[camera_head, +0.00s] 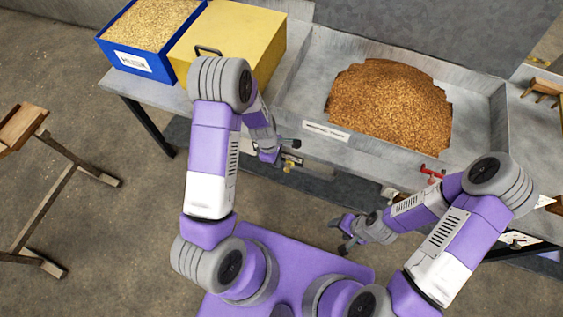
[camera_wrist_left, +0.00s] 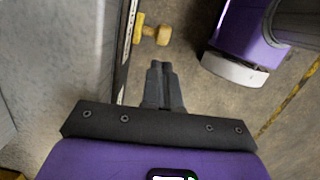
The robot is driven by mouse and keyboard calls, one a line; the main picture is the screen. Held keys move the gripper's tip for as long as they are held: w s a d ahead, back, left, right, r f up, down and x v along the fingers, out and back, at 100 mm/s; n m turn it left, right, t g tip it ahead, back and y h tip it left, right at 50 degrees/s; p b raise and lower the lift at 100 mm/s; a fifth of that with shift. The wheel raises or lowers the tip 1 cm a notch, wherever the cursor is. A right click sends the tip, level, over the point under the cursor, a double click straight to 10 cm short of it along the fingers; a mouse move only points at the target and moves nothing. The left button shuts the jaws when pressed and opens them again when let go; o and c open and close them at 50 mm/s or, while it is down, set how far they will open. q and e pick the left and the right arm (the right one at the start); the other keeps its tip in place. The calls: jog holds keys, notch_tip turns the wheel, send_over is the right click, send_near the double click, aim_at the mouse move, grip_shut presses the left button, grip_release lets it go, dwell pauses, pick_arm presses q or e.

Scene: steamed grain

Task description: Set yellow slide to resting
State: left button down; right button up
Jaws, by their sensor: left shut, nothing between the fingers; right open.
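The yellow slide (camera_head: 289,163) shows as a small yellow knob on the front of the metal grain tray, partly hidden behind my left gripper. In the left wrist view, the yellow slide (camera_wrist_left: 152,32) is a blocky knob beside a dark rail, beyond the fingertips. My left gripper (camera_head: 291,144) is at the tray's front edge, close to the knob. In the left wrist view, its fingers (camera_wrist_left: 160,66) are shut together with nothing between them, and a gap shows between them and the knob. My right gripper (camera_head: 340,234) is open and empty, low in front of the bench.
The metal tray (camera_head: 300,100) holds a heap of brown grain (camera_head: 390,103). A red handle (camera_head: 432,173) is on its front, to the right. A yellow box (camera_head: 235,40) and a blue bin of grain (camera_head: 115,60) stand at the left. A wooden stand (camera_head: 60,195) is on the floor.

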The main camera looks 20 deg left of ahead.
pick_arm(q)
jog(key=a+r+p, duration=0.3)
jog(key=r, duration=0.7)
jog(key=shift+s+r, duration=0.15)
jog(key=shift+r, duration=0.1)
